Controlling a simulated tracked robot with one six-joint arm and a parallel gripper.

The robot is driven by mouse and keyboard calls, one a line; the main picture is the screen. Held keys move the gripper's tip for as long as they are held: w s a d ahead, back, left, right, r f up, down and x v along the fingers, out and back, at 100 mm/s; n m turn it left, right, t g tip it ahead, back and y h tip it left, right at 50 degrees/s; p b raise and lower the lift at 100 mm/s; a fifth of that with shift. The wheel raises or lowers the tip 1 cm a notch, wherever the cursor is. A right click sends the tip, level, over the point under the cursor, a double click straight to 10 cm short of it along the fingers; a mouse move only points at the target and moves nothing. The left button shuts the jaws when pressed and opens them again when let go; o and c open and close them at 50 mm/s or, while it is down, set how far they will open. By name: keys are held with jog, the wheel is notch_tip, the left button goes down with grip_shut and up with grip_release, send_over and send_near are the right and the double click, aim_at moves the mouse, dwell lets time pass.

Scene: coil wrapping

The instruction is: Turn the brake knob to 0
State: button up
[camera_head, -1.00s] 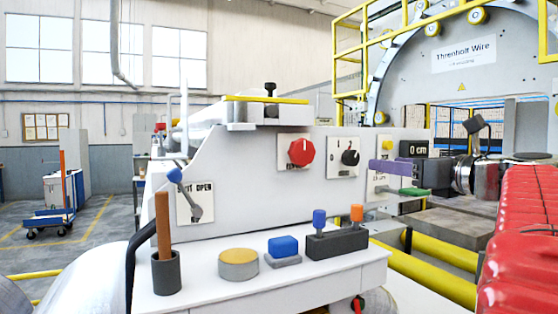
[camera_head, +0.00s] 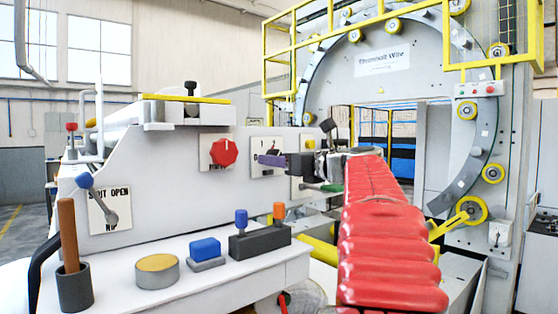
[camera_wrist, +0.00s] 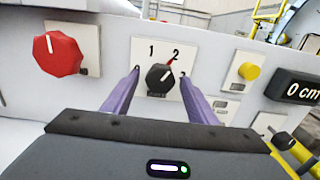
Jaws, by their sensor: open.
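The brake knob is probably the black knob (camera_wrist: 159,77) on a white plate marked 1 and 2 in the wrist view. Its red pointer (camera_wrist: 170,62) leans up and right, close to the 2. No 0 mark can be read on the plate; my left finger overlaps its left edge. My gripper (camera_wrist: 160,73) is open, its two purple fingers on either side of the knob. I cannot tell whether they touch it. In the head view my purple finger (camera_head: 271,160) is in front of the plate and hides the knob.
A red knob (camera_wrist: 58,54) is left of the plate. A yellow button (camera_wrist: 249,71) and a 0 cm display (camera_wrist: 292,92) are to its right. My red-sleeved arm (camera_head: 385,240) extends over the right side.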

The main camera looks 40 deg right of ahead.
jog(key=c, duration=1.1)
jog(key=shift+o, duration=0.2)
jog(key=shift+d, duration=0.1)
jog(key=shift+f+n, duration=0.2)
jog(key=shift+n, duration=0.2)
dwell(0.4)
